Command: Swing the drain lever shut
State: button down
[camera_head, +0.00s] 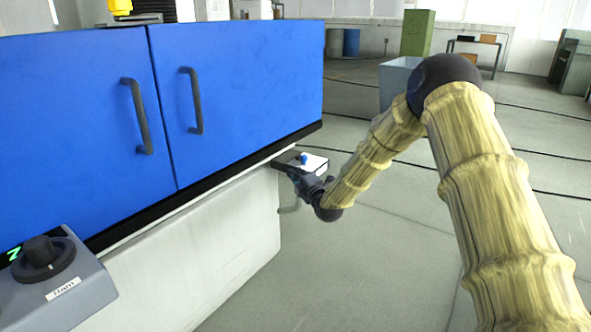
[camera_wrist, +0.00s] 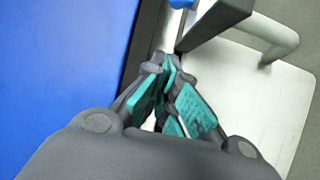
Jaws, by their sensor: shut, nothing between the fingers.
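What seems to be the drain lever is a dark bar (camera_wrist: 216,20) at the top of the wrist view, in front of a pale panel, with a bit of blue (camera_wrist: 182,3) beside it. In the head view a small blue piece (camera_head: 303,158) shows at the machine's far corner; the lever's full shape and angle are unclear there. My gripper (camera_wrist: 172,72) is shut and empty, its teal-padded fingers together just below the bar's near end. I cannot tell whether they touch it. In the head view my gripper (camera_head: 298,178) is small and partly hidden at that corner.
The blue cabinet doors (camera_head: 235,85) with dark handles are left of my arm. A grey pipe (camera_wrist: 272,38) curves beside the bar. A control box with a knob (camera_head: 42,258) is at the near left.

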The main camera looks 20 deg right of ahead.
aim_at(302, 157)
dwell(0.3)
jog(key=w+d+b, duration=0.2)
jog(key=w+b, duration=0.1)
jog(key=w, duration=0.6)
jog(key=shift+d+b, duration=0.2)
jog(key=shift+b, duration=0.15)
dwell(0.6)
